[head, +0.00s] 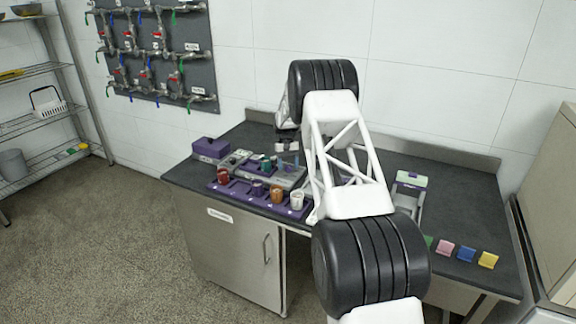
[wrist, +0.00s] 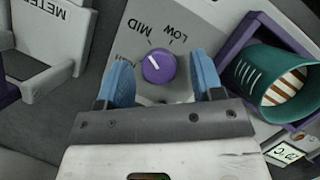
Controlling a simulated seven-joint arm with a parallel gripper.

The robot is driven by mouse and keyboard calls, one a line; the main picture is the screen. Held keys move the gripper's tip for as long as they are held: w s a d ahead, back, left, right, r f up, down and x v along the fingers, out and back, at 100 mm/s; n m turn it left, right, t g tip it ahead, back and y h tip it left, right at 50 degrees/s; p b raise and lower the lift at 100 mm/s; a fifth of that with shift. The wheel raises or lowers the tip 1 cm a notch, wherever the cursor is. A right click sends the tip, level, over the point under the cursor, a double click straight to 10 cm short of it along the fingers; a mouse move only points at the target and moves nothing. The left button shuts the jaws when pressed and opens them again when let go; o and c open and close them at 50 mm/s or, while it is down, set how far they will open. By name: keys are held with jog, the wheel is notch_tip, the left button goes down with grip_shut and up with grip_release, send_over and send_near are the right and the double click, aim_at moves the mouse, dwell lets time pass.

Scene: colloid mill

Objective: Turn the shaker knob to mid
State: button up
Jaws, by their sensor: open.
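The shaker knob (wrist: 165,72) is round and purple with a white pointer line, on a grey panel (wrist: 192,20) in the wrist view. LOW and MID are printed upside down above it; a third label at its upper left is partly hidden by a finger. The pointer slants to the upper left, seemingly between MID and that third label. My gripper (wrist: 161,62) is open, with one blue finger on each side of the knob and visible gaps between. In the head view my gripper (head: 287,150) is over the bench equipment; the knob cannot be made out there.
A teal cup (wrist: 252,68) in a purple holder stands close right of my fingers. A grey fixture marked METER (wrist: 50,50) is at left. In the head view, a purple rack (head: 232,192) with several cups lines the bench front; coloured blocks (head: 467,254) lie at right.

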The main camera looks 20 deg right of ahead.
jog(key=v, duration=0.8)
dwell(0.4)
jog(key=shift+s, duration=0.1)
jog(key=s+a+r+t, duration=0.1)
jog(key=s+a+r, duration=0.2)
jog(key=s+r, duration=0.45)
jog(key=s+a+r+t, duration=0.1)
jog(key=s+a+r, duration=0.3)
jog(key=s+r, duration=0.4)
jog(key=s+a+r+t, duration=0.1)
jog(key=s+a+r, duration=0.3)
jog(key=s, duration=0.5)
jog(key=s+a+r+t, duration=0.1)
jog(key=s+r, duration=0.5)
jog(key=s, duration=0.2)
jog(key=s+a+r+t, duration=0.1)
jog(key=s+a, duration=0.1)
jog(key=s, duration=0.8)
jog(key=s+a+r, duration=0.1)
jog(key=s+a, duration=0.1)
jog(key=s, duration=0.8)
jog(key=s+a+f+t, duration=0.1)
jog(key=s+f, duration=0.2)
jog(key=s, duration=0.7)
jog(key=s+a+f+n+t, duration=0.1)
jog(key=s+f, duration=0.2)
jog(key=s, duration=0.7)
jog(key=shift+a+f+h, duration=0.2)
jog(key=shift+f+h, duration=0.2)
